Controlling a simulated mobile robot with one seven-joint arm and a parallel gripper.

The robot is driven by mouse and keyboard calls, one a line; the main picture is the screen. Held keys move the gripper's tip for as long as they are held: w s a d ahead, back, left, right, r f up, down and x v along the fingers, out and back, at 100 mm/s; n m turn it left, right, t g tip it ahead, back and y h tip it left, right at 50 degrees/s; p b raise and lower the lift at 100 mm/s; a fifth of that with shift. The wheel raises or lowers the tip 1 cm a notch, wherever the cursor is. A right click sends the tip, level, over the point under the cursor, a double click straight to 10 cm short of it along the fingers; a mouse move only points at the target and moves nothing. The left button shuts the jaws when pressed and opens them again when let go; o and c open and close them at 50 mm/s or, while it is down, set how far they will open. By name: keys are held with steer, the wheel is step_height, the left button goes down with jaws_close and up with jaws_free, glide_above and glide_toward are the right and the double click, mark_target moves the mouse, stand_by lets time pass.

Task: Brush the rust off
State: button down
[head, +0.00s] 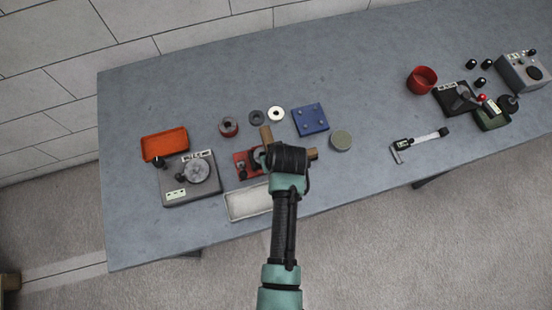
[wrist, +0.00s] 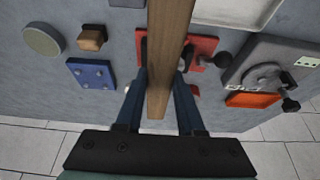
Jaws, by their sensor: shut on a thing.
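My gripper (wrist: 160,78) is shut on a long wooden bar, likely the brush handle (wrist: 168,60), which runs up out of the wrist view between the two fingers. In the head view the wooden end (head: 266,135) sticks out beyond my dark wrist; no bristles show. Below it on the table is a red fixture (head: 242,166) with a dark knob and a small greyish part, partly hidden by my wrist. The fixture also shows behind the bar in the wrist view (wrist: 203,47). I cannot tell whether the brush touches anything, nor make out rust.
A white tray (head: 248,203) lies at the front edge. A grey device with a round disc (head: 196,170) and an orange tray (head: 165,143) are left. A blue plate (head: 310,120), brown block (wrist: 92,38) and green disc (head: 341,140) are right. Bare table (head: 370,105) lies beyond.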

steer(key=shift+r+p, duration=1)
steer(key=shift+r, duration=0.6)
